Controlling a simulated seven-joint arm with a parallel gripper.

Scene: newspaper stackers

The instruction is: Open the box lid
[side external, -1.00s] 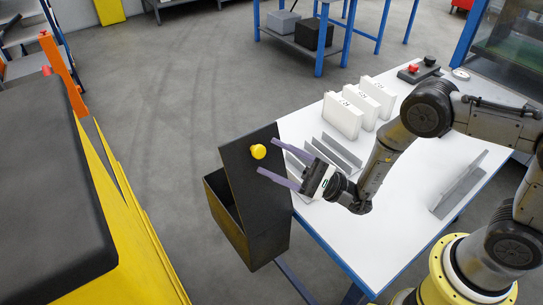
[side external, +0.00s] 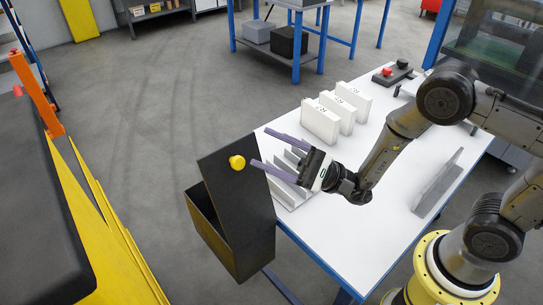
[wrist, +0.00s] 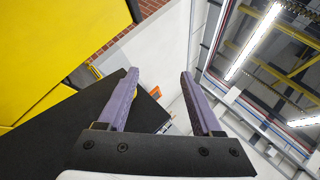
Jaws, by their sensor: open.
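The black box (side external: 203,222) hangs at the left edge of the white table, its dark inside showing on the left. Its black lid (side external: 240,205) stands raised and tilted, with a yellow knob (side external: 237,162) near the top. My gripper (side external: 263,149) is open and empty, its two purple fingers pointing left toward the lid. The lower fingertip is just right of the knob in the picture; the upper one is above and right of it. I cannot tell whether anything touches. In the wrist view, a dark panel, probably the lid, lies behind the left finger (wrist: 122,95); no knob shows.
The white table (side external: 345,225) carries grey metal dividers, white stacks (side external: 320,122) and a grey angled plate (side external: 437,183). A button box (side external: 392,74) sits at its far end. A yellow and black machine (side external: 40,215) stands left, with open floor between.

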